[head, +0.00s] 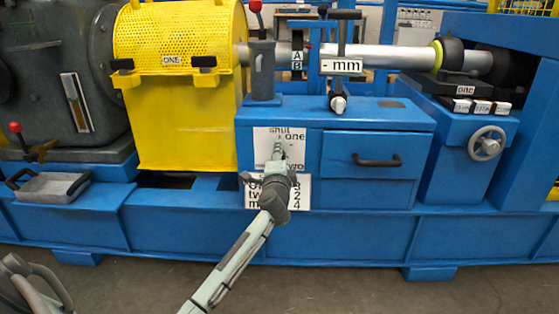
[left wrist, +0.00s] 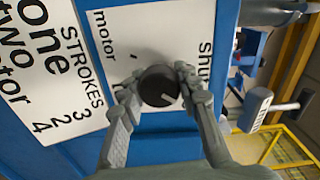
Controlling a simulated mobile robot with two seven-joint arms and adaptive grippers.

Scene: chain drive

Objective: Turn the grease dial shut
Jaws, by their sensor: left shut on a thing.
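The grease dial (left wrist: 158,86) is a round black knob on a white label panel. Its pale mark points to the lower right in the left wrist view. The word "shut" (left wrist: 205,62) is at the right of the panel there, and "motor" (left wrist: 104,50) at the left; the lower part is hidden by my fingers. My left gripper (left wrist: 155,88) is shut on the dial, one finger on each side. In the head view the panel (head: 262,140) is on the blue front, and my left gripper (head: 279,158) covers the dial.
A white STROKES plate (head: 300,195) is just below the dial panel. A drawer with a dark handle (head: 377,161) is to the right, and a handwheel (head: 487,143) farther right. A yellow mesh guard (head: 180,110) stands at the left. Open floor lies in front.

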